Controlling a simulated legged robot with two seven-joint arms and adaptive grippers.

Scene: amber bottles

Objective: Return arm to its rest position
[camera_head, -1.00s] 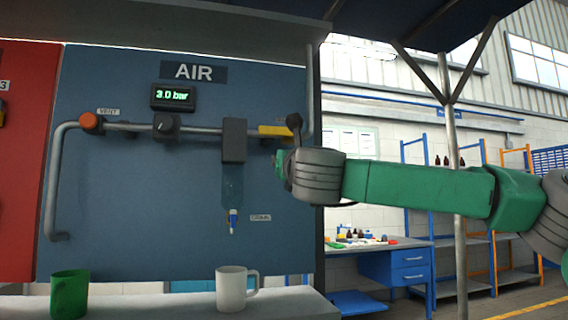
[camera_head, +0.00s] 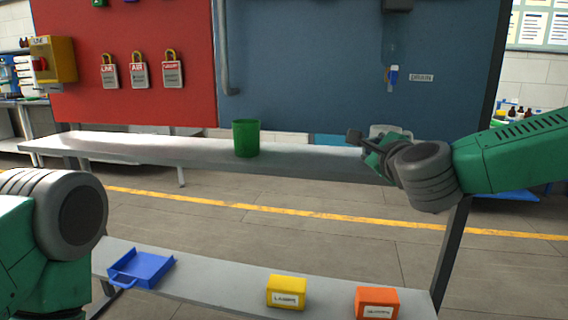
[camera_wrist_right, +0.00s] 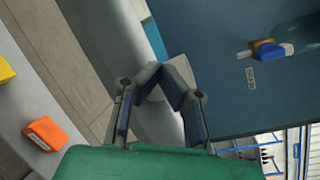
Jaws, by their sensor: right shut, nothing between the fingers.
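My right arm comes in from the right in the head view. Its gripper (camera_head: 360,143) is at about shelf height, in front of the blue panel (camera_head: 300,70). A pale mug (camera_head: 392,130) on the shelf is partly hidden behind it. In the right wrist view the fingers of the gripper (camera_wrist_right: 172,78) meet at their tips, with nothing between them. My left arm shows only as a green and grey link at the lower left of the head view. Its gripper is out of view.
A green cup (camera_head: 246,138) stands on the grey shelf (camera_head: 150,148). A lower bench (camera_head: 215,285) holds a blue tray (camera_head: 140,268), a yellow box (camera_head: 287,292) and an orange box (camera_head: 377,302). Padlocks hang on the red panel (camera_head: 120,100). A dark post stands below my right arm.

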